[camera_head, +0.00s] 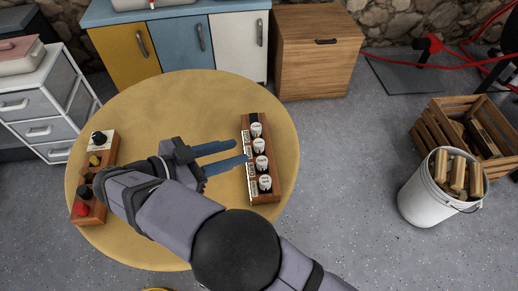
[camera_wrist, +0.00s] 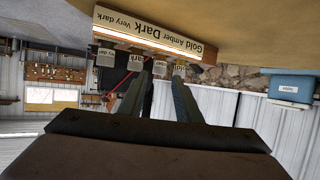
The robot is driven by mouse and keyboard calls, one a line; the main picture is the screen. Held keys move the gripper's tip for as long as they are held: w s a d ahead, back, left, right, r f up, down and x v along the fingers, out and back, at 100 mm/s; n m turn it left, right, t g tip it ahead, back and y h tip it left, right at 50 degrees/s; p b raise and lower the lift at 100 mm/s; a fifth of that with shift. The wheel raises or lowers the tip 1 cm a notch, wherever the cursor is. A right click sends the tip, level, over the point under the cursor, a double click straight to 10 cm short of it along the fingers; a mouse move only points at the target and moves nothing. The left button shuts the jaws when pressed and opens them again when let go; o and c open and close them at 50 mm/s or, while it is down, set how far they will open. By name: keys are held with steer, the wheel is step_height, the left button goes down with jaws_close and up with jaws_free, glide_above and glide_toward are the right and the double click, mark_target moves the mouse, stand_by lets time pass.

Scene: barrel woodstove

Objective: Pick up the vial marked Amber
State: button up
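A wooden rack (camera_head: 274,187) on the round table holds a row of several white-capped vials. In the wrist view, which is upside down, the rack's label strip (camera_wrist: 150,33) reads Gold, Amber, Dark, Very dark from right to left. By that order the Amber vial (camera_wrist: 160,68) is second from the right; in the head view it appears to be the second from the far end (camera_head: 259,146). My gripper (camera_head: 241,151) is open and empty, its fingers pointing at the rack from the left. In the wrist view the Amber vial shows between the fingertips (camera_wrist: 162,72), apparently beyond them.
Neighbouring vials stand close on both sides: the Gold vial (camera_wrist: 179,71) and the Dark vial (camera_wrist: 135,62). Another wooden rack (camera_head: 97,214) with dark, yellow and red knobs is at the table's left. The round table (camera_head: 180,95) is clear behind my gripper.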

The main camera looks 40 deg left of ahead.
mark_target(251, 156)
steer(key=shift+p+x, duration=0.3)
steer(key=shift+x, duration=2.75)
jaws_close()
